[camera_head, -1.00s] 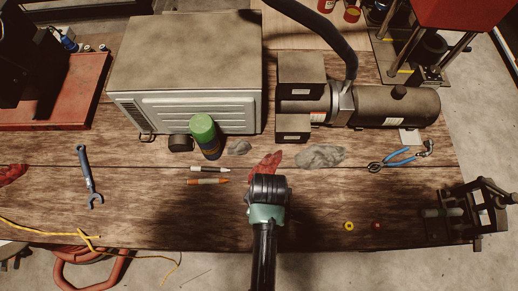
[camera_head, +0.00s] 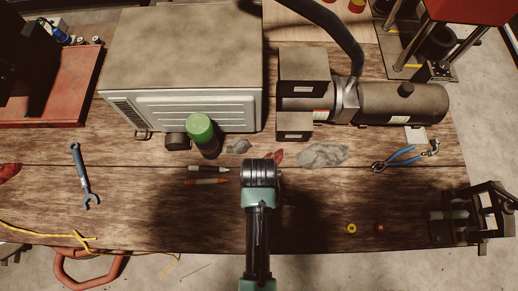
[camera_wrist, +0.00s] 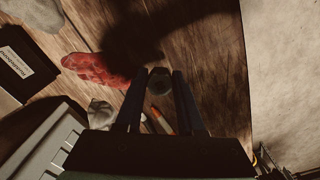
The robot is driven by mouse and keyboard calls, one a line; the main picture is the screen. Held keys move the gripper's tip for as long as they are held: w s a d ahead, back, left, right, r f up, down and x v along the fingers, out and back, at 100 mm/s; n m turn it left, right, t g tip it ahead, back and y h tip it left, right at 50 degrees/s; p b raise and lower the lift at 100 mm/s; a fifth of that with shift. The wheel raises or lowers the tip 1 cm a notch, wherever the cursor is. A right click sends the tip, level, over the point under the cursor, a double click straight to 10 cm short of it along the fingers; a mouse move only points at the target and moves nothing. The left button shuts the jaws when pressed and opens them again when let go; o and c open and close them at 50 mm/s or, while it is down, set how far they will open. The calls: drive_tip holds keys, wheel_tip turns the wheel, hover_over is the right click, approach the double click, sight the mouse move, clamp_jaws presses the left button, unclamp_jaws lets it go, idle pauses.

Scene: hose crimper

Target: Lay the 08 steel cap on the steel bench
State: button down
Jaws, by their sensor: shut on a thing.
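In the wrist view my gripper (camera_wrist: 160,74) is shut on a small dark round piece, which looks like the steel cap (camera_wrist: 160,86). It is held between the fingertips above the brown wooden tabletop. No 08 mark can be read on it. In the head view my arm hides the fingers and the held piece. I cannot make out a steel bench in either view; the work surface seen is a wooden table (camera_head: 130,215).
A green-topped can (camera_head: 202,135) stands by a grey metal box (camera_head: 190,60). Two markers (camera_head: 208,181), a red rag (camera_wrist: 95,68), a grey rag (camera_head: 322,156), blue pliers (camera_head: 398,160), a wrench (camera_head: 84,175) and yellow (camera_head: 351,229) and red (camera_head: 380,228) small pieces lie on the table.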

drive_tip(key=shift+f+b, duration=1.8)
drive_tip(key=shift+f, duration=1.55)
drive_tip(key=shift+f+b, duration=0.35)
drive_tip(key=shift+f, duration=0.15)
drive_tip(key=shift+c, duration=2.2)
unclamp_jaws()
